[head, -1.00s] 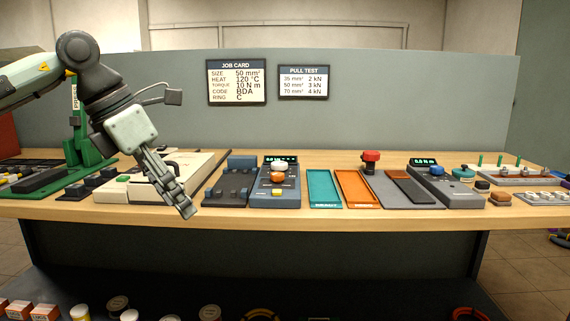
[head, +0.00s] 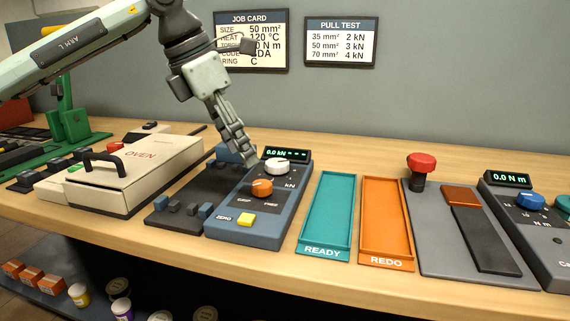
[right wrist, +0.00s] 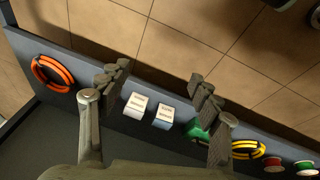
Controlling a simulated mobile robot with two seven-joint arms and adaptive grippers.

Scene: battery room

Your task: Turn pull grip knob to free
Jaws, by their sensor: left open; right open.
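The pull tester (head: 228,224) is a blue-grey console on the bench in the head view. Its display reads 0.0 kN. A white knob (head: 277,166) marked kN sits near the display. The orange grip knob (head: 262,187) is below it, above small labels; I cannot tell its setting for sure. A yellow ZERO button (head: 246,220) is at the front. My left gripper (head: 246,158) is above the console's back left side, apart from the orange knob, and holds nothing visible. My right gripper (right wrist: 158,82) is open and empty over a low shelf in the right wrist view.
The teal READY tray (head: 326,250) and orange REDO tray (head: 387,261) lie right of the tester. A red knob (head: 421,162) stands farther right. The oven (head: 125,204) is to the left. A dark clamp fixture (head: 178,211) adjoins the tester. The low shelf (right wrist: 62,127) holds small boxes and coils.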

